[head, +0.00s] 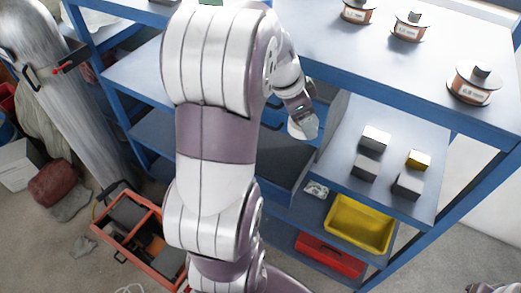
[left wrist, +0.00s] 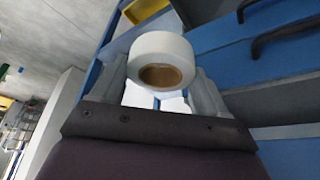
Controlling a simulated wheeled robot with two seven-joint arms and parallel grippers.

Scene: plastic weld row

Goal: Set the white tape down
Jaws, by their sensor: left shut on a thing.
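The white tape (left wrist: 190,52) is a roll with a brown cardboard core. In the left wrist view it sits between the two fingers of my left gripper (left wrist: 160,85), which is shut on it. In the head view my left gripper (head: 303,112) is by the blue shelf unit, beside the small-box shelf and below the top shelf. A white part of the tape (head: 296,130) shows there, mostly hidden by the gripper. I cannot tell whether the tape touches any surface.
Several filament spools (head: 473,84) stand on the top shelf (head: 430,60). Small boxes (head: 375,138) stand on the shelf below. A yellow bin (head: 358,224) and a red bin (head: 330,256) are lower down. An orange toolbox (head: 155,215) is on the floor at left.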

